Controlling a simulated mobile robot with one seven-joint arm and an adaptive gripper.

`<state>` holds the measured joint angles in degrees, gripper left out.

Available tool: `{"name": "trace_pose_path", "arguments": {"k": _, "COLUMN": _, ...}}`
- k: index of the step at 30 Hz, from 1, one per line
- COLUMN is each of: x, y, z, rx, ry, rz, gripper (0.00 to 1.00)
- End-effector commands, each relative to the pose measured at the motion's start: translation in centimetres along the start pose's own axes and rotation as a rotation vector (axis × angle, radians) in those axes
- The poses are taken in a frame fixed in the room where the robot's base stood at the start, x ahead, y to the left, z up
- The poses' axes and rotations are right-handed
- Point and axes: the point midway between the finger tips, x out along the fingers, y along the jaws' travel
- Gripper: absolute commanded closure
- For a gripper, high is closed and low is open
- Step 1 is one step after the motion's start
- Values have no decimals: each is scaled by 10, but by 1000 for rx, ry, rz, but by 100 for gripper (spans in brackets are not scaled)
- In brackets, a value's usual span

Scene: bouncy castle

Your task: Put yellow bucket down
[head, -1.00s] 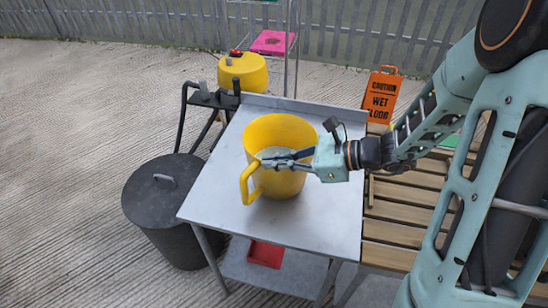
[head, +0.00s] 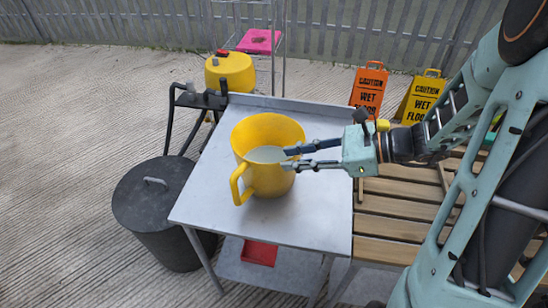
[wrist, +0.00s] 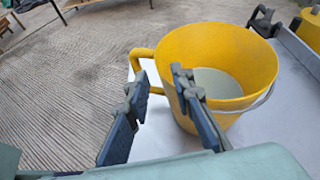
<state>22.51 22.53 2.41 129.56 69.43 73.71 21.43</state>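The yellow bucket (head: 265,182) stands upright on the grey metal table (head: 320,210), with its side handle toward the front left. A pale grey surface shows inside it. In the head view my gripper (head: 287,158) comes in from the right, with its fingertips overlapping the bucket's right side. In the wrist view the fingers are spread and nothing is held between them. The bucket (wrist: 235,55) shows there behind and right of the right finger, and its handle lies beyond the gap. I cannot tell whether a fingertip still touches the bucket.
A black lidded bin (head: 150,215) stands left of the table. A wooden slatted bench (head: 385,225) adjoins its right side. Orange (head: 369,90) and yellow (head: 421,98) wet-floor signs stand behind the bench. A red tray (head: 259,252) lies on the lower shelf. The tabletop around the bucket is clear.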

Motion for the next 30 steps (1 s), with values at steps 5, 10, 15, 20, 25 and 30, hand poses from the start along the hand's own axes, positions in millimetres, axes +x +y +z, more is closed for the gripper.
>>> {"name": "trace_pose_path", "arguments": {"k": 5, "x": -27, "y": 0, "z": 0, "rx": 1, "ry": 0, "rz": -1, "gripper": 78}}
{"name": "trace_pose_path", "arguments": {"k": 10, "x": -37, "y": 0, "z": 0, "rx": 1, "ry": -1, "rz": 1, "gripper": 78}}
{"name": "trace_pose_path", "arguments": {"k": 15, "x": -38, "y": 1, "z": 0, "rx": 1, "ry": -1, "rz": 2, "gripper": 78}}
{"name": "trace_pose_path", "arguments": {"k": 20, "x": -37, "y": 1, "z": 0, "rx": 1, "ry": -1, "rz": 1, "gripper": 78}}
{"name": "trace_pose_path", "arguments": {"k": 25, "x": -37, "y": 0, "z": -1, "rx": -1, "ry": 2, "rz": 0, "gripper": 78}}
{"name": "trace_pose_path", "arguments": {"k": 30, "x": -42, "y": -3, "z": -24, "rx": -79, "ry": 81, "rz": -29, "gripper": 78}}
